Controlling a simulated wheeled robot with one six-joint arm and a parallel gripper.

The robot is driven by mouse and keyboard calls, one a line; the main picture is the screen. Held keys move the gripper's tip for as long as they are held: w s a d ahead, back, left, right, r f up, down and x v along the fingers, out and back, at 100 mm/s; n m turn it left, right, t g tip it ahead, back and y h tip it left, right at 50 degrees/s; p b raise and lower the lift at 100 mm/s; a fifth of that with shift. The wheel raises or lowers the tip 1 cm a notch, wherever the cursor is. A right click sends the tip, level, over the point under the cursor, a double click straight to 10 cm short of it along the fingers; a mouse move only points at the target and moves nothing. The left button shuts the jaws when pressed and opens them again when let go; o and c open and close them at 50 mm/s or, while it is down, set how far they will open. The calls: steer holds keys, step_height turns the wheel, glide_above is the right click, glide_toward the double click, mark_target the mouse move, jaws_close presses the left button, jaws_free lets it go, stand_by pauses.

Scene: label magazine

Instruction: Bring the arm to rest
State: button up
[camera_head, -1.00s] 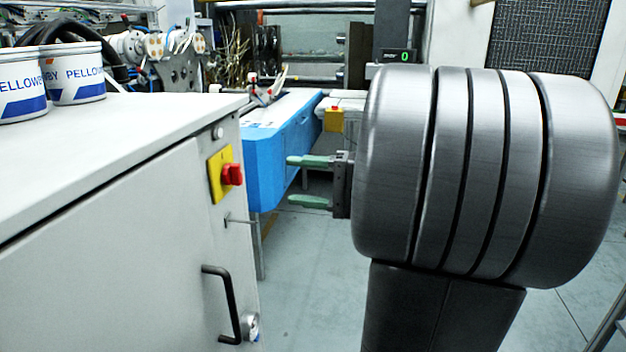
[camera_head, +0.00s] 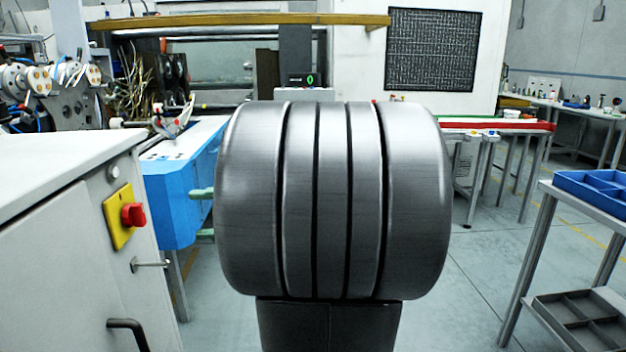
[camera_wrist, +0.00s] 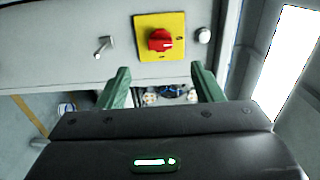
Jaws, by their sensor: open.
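My gripper (camera_wrist: 160,92) shows in the wrist view with its two green fingers spread apart and nothing between them. Beyond the fingers is the light grey cabinet front (camera_wrist: 50,50) with a red rotary switch (camera_wrist: 160,41) on a yellow plate. In the head view my dark arm fills the middle, and only the tips of the green fingers (camera_head: 202,214) show at its left edge, in front of the blue machine part. The rest of my gripper is hidden there behind the arm.
The grey cabinet (camera_head: 60,260) stands close on the left, with a black handle (camera_head: 128,330). The blue unit (camera_head: 172,205) is behind it. A trolley with a blue divided tray (camera_head: 598,190) stands at the right. Open floor (camera_head: 490,260) lies between my arm and the trolley.

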mark_target(142, 216)
steer(key=a, duration=0.4)
steer(key=s+a+b, duration=0.1)
steer(key=a, duration=0.6)
steer(key=shift+s+a, duration=0.2)
steer(key=shift+a, duration=0.2)
